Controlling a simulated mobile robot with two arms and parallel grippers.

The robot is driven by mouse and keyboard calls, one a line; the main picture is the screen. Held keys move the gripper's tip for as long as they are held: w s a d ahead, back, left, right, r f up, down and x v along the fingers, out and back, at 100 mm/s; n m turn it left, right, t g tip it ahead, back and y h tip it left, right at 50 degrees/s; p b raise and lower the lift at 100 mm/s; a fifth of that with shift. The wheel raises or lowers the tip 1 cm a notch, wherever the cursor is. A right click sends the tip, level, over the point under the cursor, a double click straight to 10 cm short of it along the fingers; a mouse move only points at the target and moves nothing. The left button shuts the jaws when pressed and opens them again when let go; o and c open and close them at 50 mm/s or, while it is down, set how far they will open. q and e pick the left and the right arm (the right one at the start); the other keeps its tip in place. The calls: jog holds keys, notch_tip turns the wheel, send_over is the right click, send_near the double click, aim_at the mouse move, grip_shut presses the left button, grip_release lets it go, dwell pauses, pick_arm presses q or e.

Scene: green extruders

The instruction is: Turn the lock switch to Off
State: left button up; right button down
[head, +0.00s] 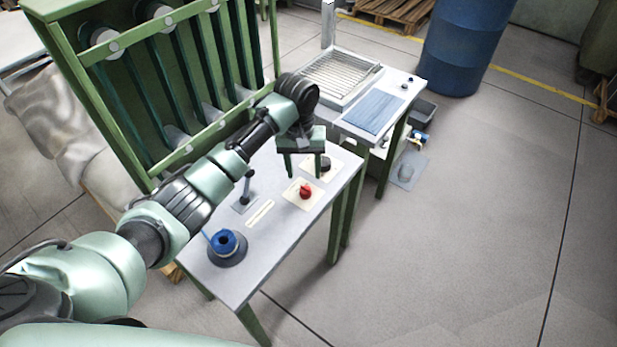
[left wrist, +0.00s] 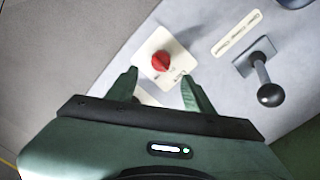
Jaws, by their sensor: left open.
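A red rotary switch knob (head: 306,190) sits on a cream plate on the grey table; it also shows in the left wrist view (left wrist: 161,61). Small print on the plate is too small to read. A dark round knob (head: 325,164) on another cream plate is just behind it, partly covered by a finger in the head view. I cannot tell from any label which is the lock switch. My left gripper (head: 304,174) is open and empty, pointing down above the plates. In the left wrist view the red knob appears beyond and between its fingertips (left wrist: 160,88). My right gripper is not in view.
A blue spool (head: 226,242) is at the near end. A green rack (head: 150,90) rises behind. A second table with a wire tray (head: 341,79) adjoins; open floor lies right.

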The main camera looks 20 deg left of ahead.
aim_at(305, 187)
pick_arm(q)
jog(key=f, duration=0.2)
jog(key=s+f, duration=0.1)
jog(key=shift+d+f, duration=0.1)
jog(key=shift+f, duration=0.3)
jog(key=shift+w+f, duration=0.2)
jog(key=shift+f, duration=1.25)
jog(key=shift+d, duration=0.1)
grip_shut()
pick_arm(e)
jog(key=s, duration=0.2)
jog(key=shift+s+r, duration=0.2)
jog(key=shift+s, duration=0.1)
